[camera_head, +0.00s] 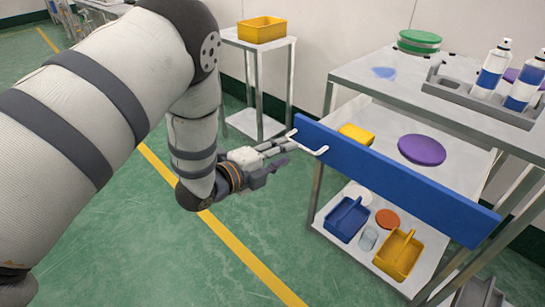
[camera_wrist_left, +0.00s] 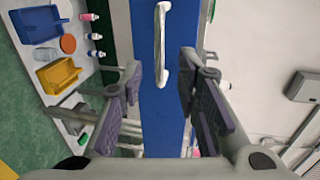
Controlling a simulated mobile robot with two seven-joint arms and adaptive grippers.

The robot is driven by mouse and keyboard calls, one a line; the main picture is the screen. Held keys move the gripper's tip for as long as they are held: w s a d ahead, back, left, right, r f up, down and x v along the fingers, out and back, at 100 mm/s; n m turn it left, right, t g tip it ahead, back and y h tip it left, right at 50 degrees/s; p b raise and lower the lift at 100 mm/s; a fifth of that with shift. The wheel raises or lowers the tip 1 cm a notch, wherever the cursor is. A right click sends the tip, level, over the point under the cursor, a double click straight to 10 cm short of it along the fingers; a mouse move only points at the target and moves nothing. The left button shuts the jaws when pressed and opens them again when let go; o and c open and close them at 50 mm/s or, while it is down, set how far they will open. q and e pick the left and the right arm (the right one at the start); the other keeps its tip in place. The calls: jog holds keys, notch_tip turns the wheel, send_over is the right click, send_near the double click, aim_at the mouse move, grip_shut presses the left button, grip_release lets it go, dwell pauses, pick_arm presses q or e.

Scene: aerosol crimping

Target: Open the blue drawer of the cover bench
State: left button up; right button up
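The blue drawer front (camera_head: 400,182) of the cover bench stands out from the metal top. My left gripper (camera_head: 284,148) is beside the handle. In the left wrist view the fingers (camera_wrist_left: 160,80) are apart and empty, with the handle (camera_wrist_left: 161,45) ahead of them over the blue front (camera_wrist_left: 160,120).
The bench top (camera_head: 390,85) carries a rack with spray cans (camera_head: 492,68) and a green round stack (camera_head: 419,40). The lower shelf holds a blue caddy (camera_head: 346,218) and a yellow caddy (camera_head: 398,255). A small stand with a yellow bin (camera_head: 262,30) is behind. Green floor is clear in front.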

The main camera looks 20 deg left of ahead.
pick_arm(q)
jog(key=v, duration=0.5)
jog(key=s+a+f+n+g+y+p, duration=0.15)
jog(key=s+f+n+g+y, duration=0.25)
jog(key=s+f+n+g, duration=0.95)
jog(key=s+f+n, duration=0.1)
jog(key=s, duration=0.8)
jog(key=s+d+f+n+g+y, duration=0.1)
jog(key=s+n, duration=0.3)
jog(key=s, duration=0.6)
jog(key=s+f+n+g+p, duration=0.1)
jog(key=s+n, duration=0.3)
jog(key=s, duration=0.6)
jog(key=shift+s+d+f+g, duration=0.4)
jog(key=shift+f+g, duration=0.45)
pick_arm(e)
jog(key=shift+t, duration=0.7)
jog(key=w+r, duration=0.3)
jog(key=shift+w+r, duration=0.1)
